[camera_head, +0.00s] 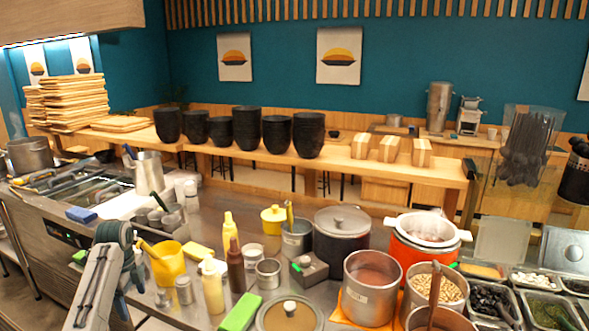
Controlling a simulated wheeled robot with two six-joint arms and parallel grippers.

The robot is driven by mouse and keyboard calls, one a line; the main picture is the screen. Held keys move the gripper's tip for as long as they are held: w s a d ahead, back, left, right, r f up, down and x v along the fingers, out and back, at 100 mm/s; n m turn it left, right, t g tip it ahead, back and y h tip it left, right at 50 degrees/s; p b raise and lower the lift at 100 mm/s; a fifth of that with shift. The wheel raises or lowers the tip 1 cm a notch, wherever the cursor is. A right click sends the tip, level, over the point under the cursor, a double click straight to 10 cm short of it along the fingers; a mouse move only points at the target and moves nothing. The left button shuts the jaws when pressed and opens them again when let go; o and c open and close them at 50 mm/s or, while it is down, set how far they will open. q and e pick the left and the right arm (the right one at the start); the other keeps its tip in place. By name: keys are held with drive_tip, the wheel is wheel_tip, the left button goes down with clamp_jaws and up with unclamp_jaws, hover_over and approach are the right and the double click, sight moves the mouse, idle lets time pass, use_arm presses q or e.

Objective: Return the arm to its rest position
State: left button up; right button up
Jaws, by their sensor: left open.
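My left arm comes in at the lower left. Its gripper (124,262) is open and empty over the near left edge of the steel counter. It is close to the yellow container (167,263), on that container's left side, and appears apart from it. The fingertips are partly hidden by the arm's own links. My right gripper is not in view.
Sauce bottles (213,287), a dark lidded pot (341,236), a steel pot of brown liquid (370,289) and a bean pot (437,285) crowd the counter. Topping trays (548,309) fill the lower right. Black bowl stacks (247,128) stand on the back counter.

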use_arm(q)
drive_tip(key=s+d+f+n, duration=0.1)
drive_tip(key=s+f+n, duration=0.35)
drive_tip(key=f, duration=0.95)
drive_tip(key=s+d+f+n+y+b, duration=0.1)
drive_tip(key=s+f+n, duration=0.1)
drive_tip(key=s+f, duration=0.95)
drive_tip(key=s+d+f+n, duration=0.2)
drive_tip(key=s+f+n, duration=0.1)
drive_tip(key=f, duration=1.5)
drive_tip(key=s+d+f+n+b, duration=0.1)
drive_tip(key=s+d+f+n, duration=0.1)
drive_tip(key=s+f, duration=0.65)
drive_tip(key=s+d+f+n, duration=0.15)
drive_tip(key=s+f, duration=0.45)
drive_tip(key=s, duration=0.6)
drive_tip(key=s+d+f+n, duration=0.2)
drive_tip(key=s+f, duration=0.1)
drive_tip(key=s, duration=0.8)
drive_tip(key=s+d+f+n+t, duration=0.1)
drive_tip(key=s+d+f+n, duration=0.1)
drive_tip(key=s, duration=0.9)
drive_tip(key=shift+s+f+n, duration=0.3)
drive_tip(key=shift+f+n, duration=0.1)
drive_tip(key=shift+f, duration=0.05)
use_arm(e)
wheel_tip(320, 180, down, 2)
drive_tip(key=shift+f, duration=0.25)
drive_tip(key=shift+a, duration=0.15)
